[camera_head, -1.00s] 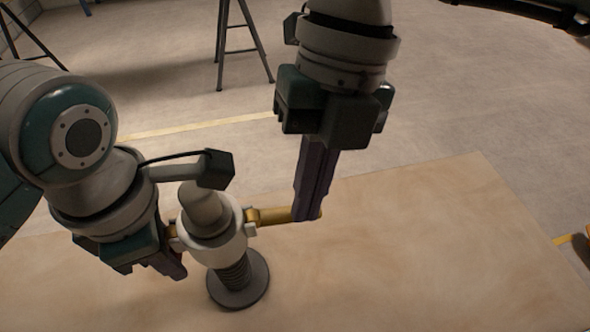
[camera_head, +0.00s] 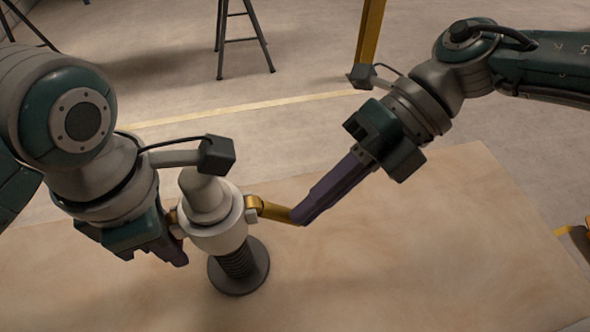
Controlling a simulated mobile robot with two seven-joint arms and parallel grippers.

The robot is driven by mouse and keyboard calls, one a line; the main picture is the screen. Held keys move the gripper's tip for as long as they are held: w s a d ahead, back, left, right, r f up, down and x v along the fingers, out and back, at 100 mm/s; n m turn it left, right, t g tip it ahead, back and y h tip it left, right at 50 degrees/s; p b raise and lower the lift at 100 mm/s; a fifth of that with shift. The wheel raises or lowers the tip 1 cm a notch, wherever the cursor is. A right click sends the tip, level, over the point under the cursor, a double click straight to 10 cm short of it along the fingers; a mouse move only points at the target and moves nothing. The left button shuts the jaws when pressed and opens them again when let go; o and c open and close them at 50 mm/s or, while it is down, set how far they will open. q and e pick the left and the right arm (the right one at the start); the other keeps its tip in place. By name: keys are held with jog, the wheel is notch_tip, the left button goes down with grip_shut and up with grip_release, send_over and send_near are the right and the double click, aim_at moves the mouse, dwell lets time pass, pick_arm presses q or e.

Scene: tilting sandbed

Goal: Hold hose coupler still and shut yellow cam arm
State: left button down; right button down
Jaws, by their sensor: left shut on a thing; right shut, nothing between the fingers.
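The hose coupler (camera_head: 213,234) is a pale grey body standing upright on a dark ribbed stem with a round base (camera_head: 240,280). My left gripper (camera_head: 180,252) is shut on the coupler from its left side; the contact is partly hidden. The yellow cam arm (camera_head: 274,210) sticks out from the coupler's right side and slopes slightly down to the right. My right gripper (camera_head: 298,218) is shut and empty, its purple fingertips at the outer end of the cam arm, seemingly touching it. Another small yellow part (camera_head: 171,217) shows at the coupler's left side, mostly hidden by my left gripper.
The coupler stands on a pale tan tabletop (camera_head: 430,250), clear to the right and in front. A dark stepladder (camera_head: 243,40) and a yellow post (camera_head: 369,35) stand on the floor behind. A yellow object (camera_head: 587,228) shows at the right edge.

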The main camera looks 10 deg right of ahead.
jog(key=shift+a+f, duration=0.3)
jog(key=shift+f, duration=0.45)
jog(key=shift+r, duration=0.1)
jog(key=shift+r, duration=0.7)
jog(key=shift+d, duration=0.15)
jog(key=d+r, duration=0.6)
jog(key=d, duration=0.5)
jog(key=shift+s+d+r, duration=0.15)
jog(key=shift+d, duration=0.05)
